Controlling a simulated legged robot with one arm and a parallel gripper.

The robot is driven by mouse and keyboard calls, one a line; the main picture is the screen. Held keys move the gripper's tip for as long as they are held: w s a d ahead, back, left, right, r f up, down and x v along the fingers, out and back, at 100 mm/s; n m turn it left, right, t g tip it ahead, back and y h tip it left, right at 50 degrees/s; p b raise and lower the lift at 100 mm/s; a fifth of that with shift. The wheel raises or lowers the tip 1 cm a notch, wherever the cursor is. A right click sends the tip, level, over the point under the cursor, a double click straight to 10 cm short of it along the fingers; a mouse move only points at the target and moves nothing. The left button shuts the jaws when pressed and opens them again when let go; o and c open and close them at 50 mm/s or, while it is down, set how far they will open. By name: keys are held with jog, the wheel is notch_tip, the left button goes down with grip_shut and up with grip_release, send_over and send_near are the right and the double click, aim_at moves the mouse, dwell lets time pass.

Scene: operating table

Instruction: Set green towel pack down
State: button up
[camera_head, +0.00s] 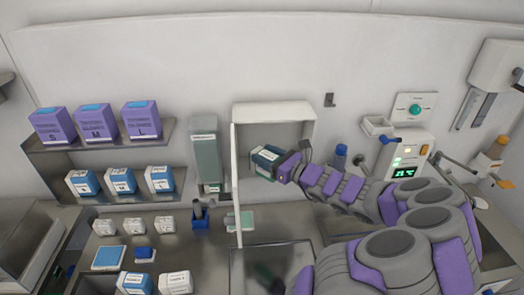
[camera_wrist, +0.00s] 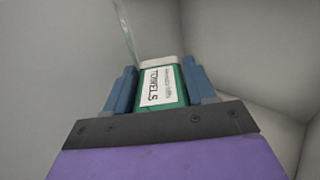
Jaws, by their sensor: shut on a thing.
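The green towel pack (camera_wrist: 162,83) has a white label reading TOWELS and a pale top. It sits between the two blue fingers of my gripper (camera_wrist: 160,88), which is shut on it. In the head view my gripper (camera_head: 267,160) reaches from the right into an open white cabinet (camera_head: 274,109) on the back wall. The pack shows only in part there, at the fingers. Whether the pack touches the cabinet's floor or is held above it I cannot tell.
The cabinet door (camera_head: 237,185) stands open on its left side. Purple glove boxes (camera_head: 98,122) and smaller blue-white boxes (camera_head: 120,181) stand on shelves at left. A tall dispenser (camera_head: 206,155) is left of the cabinet. A device with green lights (camera_head: 408,155) is at right.

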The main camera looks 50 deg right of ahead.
jog(key=w+d+f, duration=0.1)
jog(key=w, duration=0.1)
jog(key=w+d+f, duration=0.1)
jog(key=w+d, duration=0.1)
jog(key=w+d+f, duration=0.1)
jog(key=w+d, duration=0.1)
jog(key=shift+w+d+f, duration=0.15)
jog(key=shift+w+f, duration=0.15)
jog(key=shift+f, duration=0.05)
jog(key=shift+d+f, duration=0.15)
jog(key=shift+f, duration=0.2)
jog(key=shift+d, duration=0.3)
jog(key=o, duration=1.2)
jog(key=shift+a, duration=0.35)
